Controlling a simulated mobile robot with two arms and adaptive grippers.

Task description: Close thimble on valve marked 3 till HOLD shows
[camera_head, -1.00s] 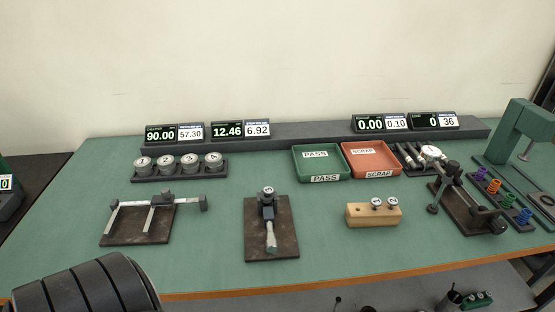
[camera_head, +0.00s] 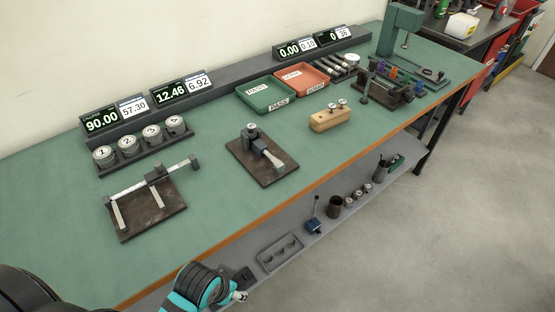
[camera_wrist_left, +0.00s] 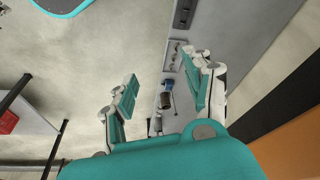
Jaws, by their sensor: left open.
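The micrometer (camera_head: 262,153) lies on a dark plate in the middle of the bench in the head view. Its silver thimble (camera_head: 272,159) points toward the front edge. A small round-topped piece (camera_head: 251,129) sits at its far end; its mark is too small to read. The display (camera_head: 169,93) behind reads 12.46, and no HOLD is legible. My left gripper (camera_head: 241,296) is low at the front edge, well away from the micrometer. In the left wrist view my left gripper (camera_wrist_left: 160,88) is open and empty. My right gripper is not in view.
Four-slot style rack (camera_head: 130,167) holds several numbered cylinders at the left. A caliper (camera_head: 150,184) lies in front of it. Green PASS tray (camera_head: 266,95) and red SCRAP tray (camera_head: 301,79) stand behind a wooden block (camera_head: 329,119). A lower shelf (camera_head: 336,205) holds small items.

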